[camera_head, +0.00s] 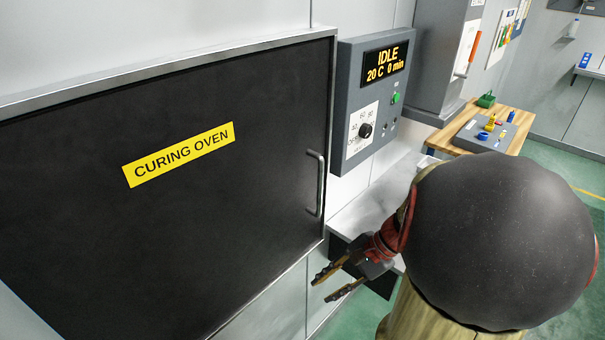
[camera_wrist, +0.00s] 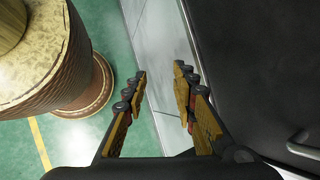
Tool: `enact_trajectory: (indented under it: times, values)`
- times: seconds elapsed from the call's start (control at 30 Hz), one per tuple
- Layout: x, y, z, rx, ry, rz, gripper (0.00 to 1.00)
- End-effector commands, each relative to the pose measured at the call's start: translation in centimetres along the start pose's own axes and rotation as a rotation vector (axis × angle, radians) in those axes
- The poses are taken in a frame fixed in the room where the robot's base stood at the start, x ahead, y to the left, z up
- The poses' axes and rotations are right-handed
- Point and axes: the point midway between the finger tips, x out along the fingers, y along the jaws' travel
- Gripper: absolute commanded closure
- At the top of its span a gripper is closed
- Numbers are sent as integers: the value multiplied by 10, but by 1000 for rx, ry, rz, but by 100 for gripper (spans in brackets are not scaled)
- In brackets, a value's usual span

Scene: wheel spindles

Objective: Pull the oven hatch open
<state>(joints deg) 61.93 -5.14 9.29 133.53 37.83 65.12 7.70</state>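The oven hatch (camera_head: 220,230) is a large dark panel with a yellow "CURING OVEN" label (camera_head: 178,154). It looks closed in its light metal frame. A vertical metal handle (camera_head: 319,184) is at its right edge. My gripper (camera_head: 328,287) is below and slightly right of the handle in the head view, apart from it. Its fingers are spread and hold nothing. In the wrist view my gripper (camera_wrist: 158,95) shows a wide gap between the fingers. The dark hatch (camera_wrist: 265,70) fills the right there, with part of the handle (camera_wrist: 303,151) at the lower right edge.
A grey control box (camera_head: 374,95) reading "IDLE 20 C 0 min" is right of the hatch. A light ledge (camera_head: 372,200) lies below it. A wooden table (camera_head: 519,125) with a grey board and small coloured parts stands further back. Green floor (camera_wrist: 115,25) is open beside the oven.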

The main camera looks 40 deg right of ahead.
Motion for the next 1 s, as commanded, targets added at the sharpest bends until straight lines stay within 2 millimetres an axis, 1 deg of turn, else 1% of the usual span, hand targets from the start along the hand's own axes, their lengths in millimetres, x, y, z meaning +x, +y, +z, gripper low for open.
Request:
enact_trajectory:
  times: [0.03, 0.1, 0.17, 0.3, 0.4, 0.47, 0.5, 0.6, 0.7, 0.87, 1.0]
  values:
    - [-8, -8, -7, 111, -46, -69, 73]
    - [-18, -22, -17, 255, -116, -176, 73]
    - [-29, -36, -27, 374, -179, -273, 73]
    - [-59, -72, -50, 589, -323, -483, 73]
    - [-80, -98, -62, 689, -426, -609, 73]
    - [-94, -115, -65, 727, -485, -674, 73]
    - [-105, -126, -66, 745, -519, -714, 73]
    - [-132, -146, -65, 779, -601, -800, 73]
    - [-149, -157, -60, 811, -680, -842, 73]
    - [-145, -163, -55, 831, -702, -825, 73]
    - [-134, -179, -50, 829, -702, -822, 73]
